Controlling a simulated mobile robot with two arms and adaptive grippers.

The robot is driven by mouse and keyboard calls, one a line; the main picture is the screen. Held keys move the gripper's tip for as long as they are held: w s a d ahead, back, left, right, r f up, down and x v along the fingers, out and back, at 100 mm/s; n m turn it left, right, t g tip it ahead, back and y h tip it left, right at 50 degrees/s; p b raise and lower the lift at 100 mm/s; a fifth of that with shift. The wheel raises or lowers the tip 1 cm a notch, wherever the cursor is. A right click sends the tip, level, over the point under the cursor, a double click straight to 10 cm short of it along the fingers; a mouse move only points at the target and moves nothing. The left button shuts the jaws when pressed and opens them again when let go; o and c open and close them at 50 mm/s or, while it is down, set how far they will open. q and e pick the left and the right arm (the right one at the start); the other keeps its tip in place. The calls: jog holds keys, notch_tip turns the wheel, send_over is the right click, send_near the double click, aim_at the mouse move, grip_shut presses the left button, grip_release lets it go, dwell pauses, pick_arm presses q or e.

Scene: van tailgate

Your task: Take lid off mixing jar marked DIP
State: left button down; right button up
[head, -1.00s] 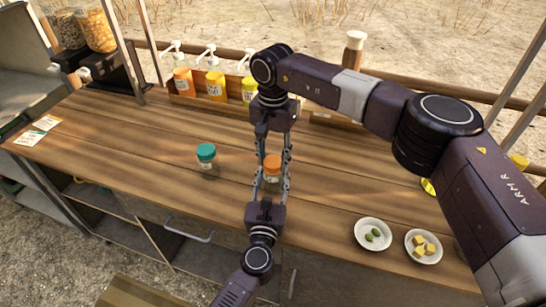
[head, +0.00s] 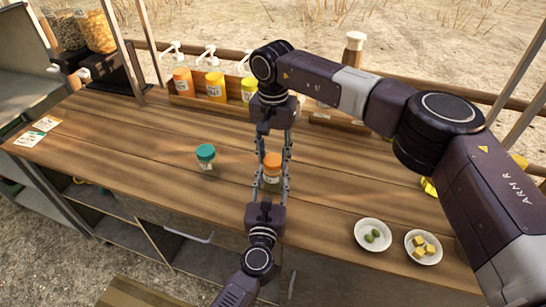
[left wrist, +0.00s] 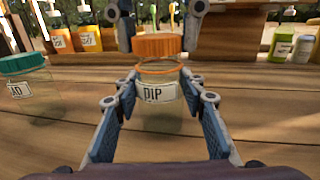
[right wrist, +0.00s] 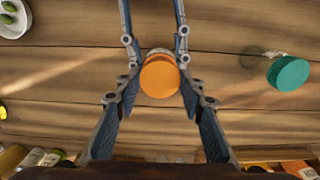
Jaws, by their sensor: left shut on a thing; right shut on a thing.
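The clear jar marked DIP (left wrist: 158,95) stands upright on the counter in the left wrist view. My left gripper (head: 271,188) is shut around its body, with fingers on both sides. Its orange lid (left wrist: 158,46) is right above the jar's orange-tinted rim and looks slightly raised from it; the exact gap is hard to tell. My right gripper (head: 272,155) reaches down from the far side and is shut on the lid, which also shows between its fingers in the right wrist view (right wrist: 160,78).
A teal-lidded jar (head: 206,156) stands left of the DIP jar. Two small plates (head: 360,246) with food lie at the front right. A rack of pump bottles (head: 215,86) stands at the back.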

aim_at(273, 160)
jog(key=shift+r, duration=0.7)
jog(key=shift+r, duration=0.1)
jog(key=shift+r, duration=1.95)
pick_arm(q)
jog(key=c, duration=1.2)
grip_release()
jog(key=shift+o, duration=0.2)
jog(key=shift+s, duration=0.1)
